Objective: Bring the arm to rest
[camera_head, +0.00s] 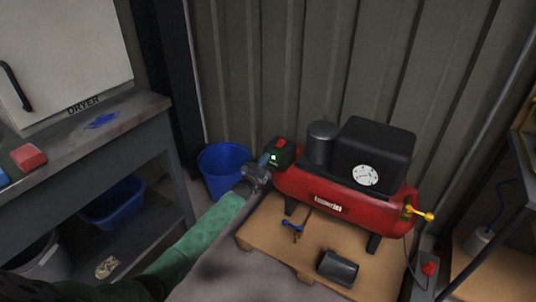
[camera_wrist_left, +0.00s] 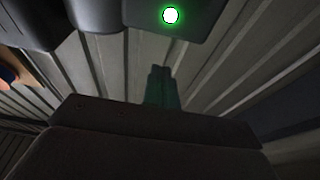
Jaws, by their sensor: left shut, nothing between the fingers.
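My left arm, in a green sleeve, reaches in from the bottom left in the head view. Its gripper (camera_head: 266,164) is shut and empty, close beside the dark switch box (camera_head: 284,154) on the left end of the red compressor (camera_head: 335,199). The box has a red part on top and a small green light. I cannot tell whether the gripper touches the box. In the left wrist view a bright green light (camera_wrist_left: 170,15) glows on a dark box face at the top. My right gripper is not in view.
A blue bucket (camera_head: 222,172) is behind my gripper. A workbench (camera_head: 95,135) stands left, a shelf (camera_head: 527,165) right. The corrugated wall closes the back.

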